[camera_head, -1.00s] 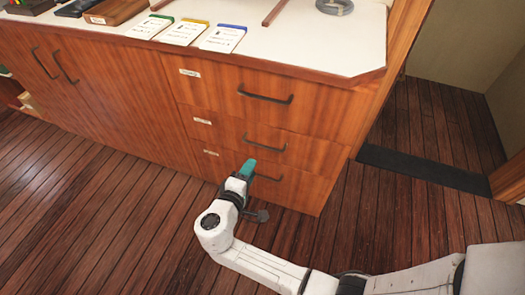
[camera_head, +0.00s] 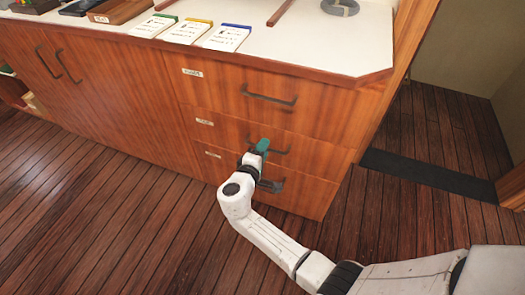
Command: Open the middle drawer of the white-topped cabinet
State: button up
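The white-topped cabinet (camera_head: 300,45) has three drawers stacked on its right side. The middle drawer (camera_head: 325,148) looks flush with the front. Its dark bar handle (camera_head: 283,153) is partly covered by my gripper (camera_head: 263,146). The teal fingertips are at the left part of that handle in the picture; I cannot tell whether they touch it or stand just in front. The gap between the fingers is not clear. The top drawer (camera_head: 225,92) and the bottom drawer (camera_head: 312,192) also look shut.
The bottom drawer's handle (camera_head: 274,186) is just below my wrist. Cabinet doors (camera_head: 110,95) with two dark handles are to the left. Cards (camera_head: 228,38), a grey ring (camera_head: 340,7) and trays lie on the top. The plank floor (camera_head: 130,225) in front is clear.

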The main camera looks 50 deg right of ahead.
grip_shut()
dwell(0.3)
dwell(1.1)
